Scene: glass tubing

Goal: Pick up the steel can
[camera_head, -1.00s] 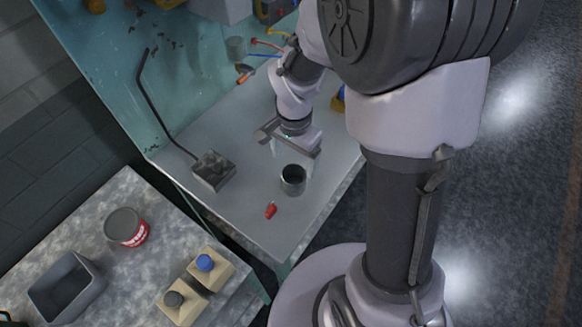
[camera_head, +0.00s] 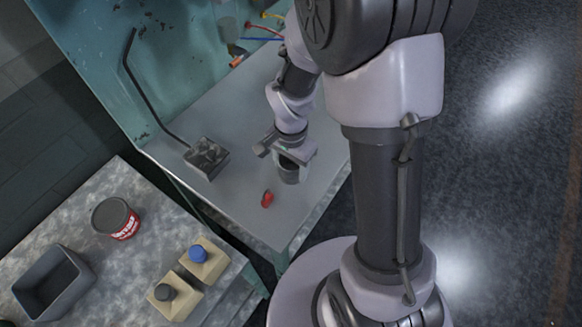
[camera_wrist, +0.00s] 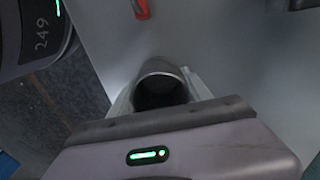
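The steel can (camera_head: 289,173) is a grey, open-topped cylinder standing upright on the grey metal bench. My gripper (camera_head: 287,157) is right over it and hides part of its rim. In the wrist view the can (camera_wrist: 162,70) shows its bright rim and dark inside, upper middle, just beyond my gripper (camera_wrist: 160,97). A pale finger shows on each side of the can. The fingers look open around it, with no clear grip on it. The can's lower part is partly hidden.
A small red object (camera_head: 267,199) lies on the bench (camera_head: 235,190) near the can. A dark block with a bent rod (camera_head: 206,158) stands to the left. A lower table holds a red-labelled tin (camera_head: 116,218), a grey bin (camera_head: 52,285) and two capped beige containers.

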